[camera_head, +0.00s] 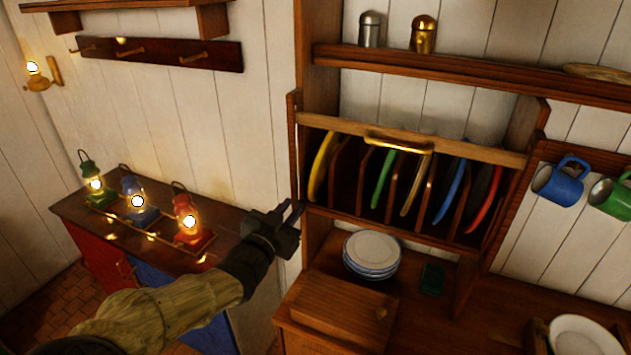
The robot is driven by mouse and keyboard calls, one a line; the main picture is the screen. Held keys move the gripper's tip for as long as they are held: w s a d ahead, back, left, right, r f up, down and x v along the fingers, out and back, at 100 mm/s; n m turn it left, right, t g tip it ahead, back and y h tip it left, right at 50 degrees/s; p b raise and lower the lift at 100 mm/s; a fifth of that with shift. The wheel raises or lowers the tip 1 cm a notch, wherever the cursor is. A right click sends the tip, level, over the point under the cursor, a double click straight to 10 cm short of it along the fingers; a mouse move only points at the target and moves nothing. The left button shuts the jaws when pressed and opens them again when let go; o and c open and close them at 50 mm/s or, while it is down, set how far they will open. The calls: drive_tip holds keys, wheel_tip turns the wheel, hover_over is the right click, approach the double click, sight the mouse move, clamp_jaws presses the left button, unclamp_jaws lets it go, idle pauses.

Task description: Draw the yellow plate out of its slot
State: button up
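The yellow plate (321,168) stands on edge in the leftmost slot of the wooden plate rack (470,151). Its front edge shows; its rear part is hidden inside the rack. My gripper (292,208) is below and left of the yellow plate, near the rack's lower left corner, and apart from the plate. Its two dark fingers point up and to the right with a small gap between them, and nothing shows between them.
Green (383,178), cream (413,184), blue (449,190) and red (484,199) plates stand in the other slots. A brass bar (399,143) is on the upper rail. Stacked plates (372,252) sit below. Lit lanterns (188,221) stand on the left cabinet.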

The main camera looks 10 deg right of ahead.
sight(313, 180)
drive_tip(key=p+x, duration=0.2)
drive_tip(key=x, duration=1)
drive_tip(key=shift+d+p, duration=0.1)
drive_tip(key=shift+p, duration=0.3)
drive_tip(key=shift+w+d+f, duration=0.1)
drive_tip(key=shift+w+d, duration=0.2)
drive_tip(key=shift+w, duration=0.2)
clamp_jaws()
